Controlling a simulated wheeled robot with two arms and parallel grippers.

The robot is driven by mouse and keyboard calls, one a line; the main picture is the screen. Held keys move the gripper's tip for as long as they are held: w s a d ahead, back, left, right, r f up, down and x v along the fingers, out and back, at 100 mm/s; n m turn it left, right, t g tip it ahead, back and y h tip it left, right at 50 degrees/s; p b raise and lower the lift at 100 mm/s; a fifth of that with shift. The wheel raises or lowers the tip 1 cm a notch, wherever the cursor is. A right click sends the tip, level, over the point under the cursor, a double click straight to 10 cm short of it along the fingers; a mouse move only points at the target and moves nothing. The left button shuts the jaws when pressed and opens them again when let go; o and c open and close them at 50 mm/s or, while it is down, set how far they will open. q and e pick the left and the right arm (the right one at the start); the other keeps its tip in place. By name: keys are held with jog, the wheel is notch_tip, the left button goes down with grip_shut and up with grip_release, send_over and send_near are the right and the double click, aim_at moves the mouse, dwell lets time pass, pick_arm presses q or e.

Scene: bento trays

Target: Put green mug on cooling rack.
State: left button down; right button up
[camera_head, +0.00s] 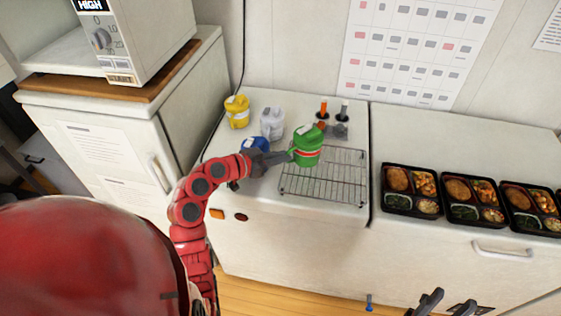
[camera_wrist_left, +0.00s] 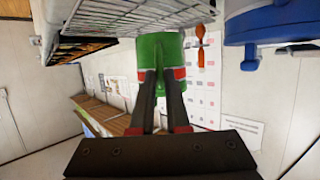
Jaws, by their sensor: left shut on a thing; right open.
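The green mug (camera_head: 309,149) is at the back left corner of the wire cooling rack (camera_head: 325,193) in the head view and looks roughly upright. My left gripper (camera_head: 288,156) is shut on it from the left. In the left wrist view, the left gripper's fingers (camera_wrist_left: 161,85) close on the green mug (camera_wrist_left: 161,46), with the cooling rack (camera_wrist_left: 105,18) beside it at the upper left. I cannot tell whether the mug touches the rack. My right gripper (camera_head: 450,301) is open and empty at the lower right edge of the head view.
A yellow mug (camera_head: 237,113), a white mug (camera_head: 272,124) and a blue mug (camera_head: 256,144) stand left of the rack. Orange and dark-handled items (camera_head: 334,125) stand behind it. Several filled bento trays (camera_head: 398,213) line the right counter. The rack's front and right are clear.

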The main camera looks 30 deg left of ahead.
pick_arm(q)
notch_tip(320, 180, down, 2)
jog(key=shift+f+p, duration=0.2)
jog(key=shift+p, duration=0.65)
jog(key=shift+f, duration=0.55)
jog(key=c, duration=0.9)
grip_release()
jog(key=b+v, duration=0.4)
jog(key=v, duration=0.8)
